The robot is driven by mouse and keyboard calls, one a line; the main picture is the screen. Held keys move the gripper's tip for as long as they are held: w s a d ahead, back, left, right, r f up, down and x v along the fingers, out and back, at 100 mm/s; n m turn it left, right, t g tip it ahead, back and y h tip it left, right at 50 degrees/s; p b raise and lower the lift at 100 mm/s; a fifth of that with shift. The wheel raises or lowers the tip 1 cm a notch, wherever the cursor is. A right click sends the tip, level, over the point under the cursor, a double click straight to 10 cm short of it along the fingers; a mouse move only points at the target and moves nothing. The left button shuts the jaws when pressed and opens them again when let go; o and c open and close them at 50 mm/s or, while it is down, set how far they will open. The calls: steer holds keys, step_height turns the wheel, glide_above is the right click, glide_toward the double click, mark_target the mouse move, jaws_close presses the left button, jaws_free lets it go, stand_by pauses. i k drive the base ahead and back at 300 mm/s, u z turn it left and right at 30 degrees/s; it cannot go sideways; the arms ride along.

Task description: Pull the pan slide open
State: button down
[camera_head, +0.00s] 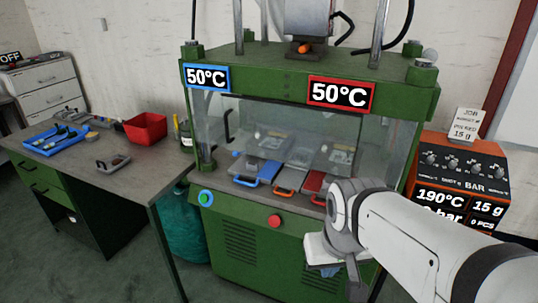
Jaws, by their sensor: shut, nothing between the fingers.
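The green press (250,235) stands in the middle of the camera_head view. Several slides with mould parts sit low inside it, behind or below a clear panel (235,120). At their front edge are a blue handle (247,182), an orange handle (286,190) and a red handle (318,198). I cannot tell which one belongs to the pan slide. The slides look seated inside the press. My gripper (357,288) is at the lower right, in front of the press, pointing down and apart from the handles. It looks shut and empty; its tips are hard to make out.
A bench (140,172) at left holds a blue tray (58,138), a red bin (146,128) and a grey handled part (113,162). An orange control unit (462,165) stands at right.

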mark_target(291, 177)
steer(key=i, duration=0.6)
steer(key=z, duration=2.05)
steer(key=k, duration=1.45)
steer(key=u, duration=1.55)
steer(key=i, duration=0.8)
